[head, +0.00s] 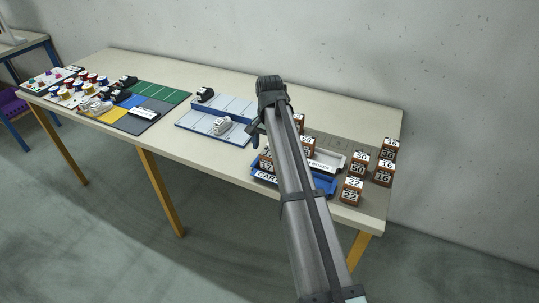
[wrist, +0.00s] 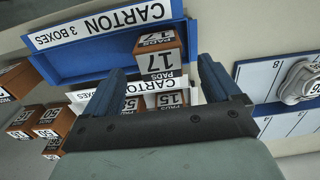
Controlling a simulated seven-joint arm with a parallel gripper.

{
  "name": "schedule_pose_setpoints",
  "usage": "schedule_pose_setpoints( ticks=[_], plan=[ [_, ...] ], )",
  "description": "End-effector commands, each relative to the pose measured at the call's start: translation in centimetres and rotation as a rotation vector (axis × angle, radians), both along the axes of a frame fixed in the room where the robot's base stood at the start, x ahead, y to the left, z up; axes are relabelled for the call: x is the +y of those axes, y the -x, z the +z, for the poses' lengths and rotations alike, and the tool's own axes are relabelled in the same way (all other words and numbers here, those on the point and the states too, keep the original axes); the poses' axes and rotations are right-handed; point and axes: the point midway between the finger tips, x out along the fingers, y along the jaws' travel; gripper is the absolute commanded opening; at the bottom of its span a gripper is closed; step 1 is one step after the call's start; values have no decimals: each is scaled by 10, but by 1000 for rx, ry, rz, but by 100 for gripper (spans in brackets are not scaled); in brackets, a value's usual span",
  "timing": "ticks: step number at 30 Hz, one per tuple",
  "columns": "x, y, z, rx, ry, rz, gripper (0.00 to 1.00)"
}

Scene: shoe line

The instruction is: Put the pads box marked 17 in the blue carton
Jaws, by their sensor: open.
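The brown pads box marked 17 (wrist: 160,62) stands in the blue carton (wrist: 85,66), at the carton's right end in the wrist view. In the head view the box (head: 265,166) shows at the left end of the blue carton (head: 322,184), partly behind my arm. My gripper (wrist: 162,70) is open, its two blue-grey fingers apart to either side of the box in the picture. No contact with the box shows. In the head view my gripper (head: 256,135) is above the table, left of my arm link. The rest of the carton's inside looks empty.
A white carton (head: 331,160) lies beside the blue one, with other pads boxes near it, including one marked 15 (wrist: 170,100). Boxes marked 50 (head: 359,163), 16 (head: 383,173) and 22 (head: 351,191) stand to the right. A blue-and-white tray (head: 206,124) is left.

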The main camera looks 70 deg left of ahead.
Motion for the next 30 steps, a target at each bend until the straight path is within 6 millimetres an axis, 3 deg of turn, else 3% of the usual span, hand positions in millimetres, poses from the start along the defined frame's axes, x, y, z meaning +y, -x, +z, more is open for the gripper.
schedule_pose_setpoints(
  ticks=[6,12,30],
  plan=[
    [1,0,39,-1,-1,0,90],
    [1,0,60,0,0,0,90],
    [0,0,66,1,1,0,90]
  ],
)
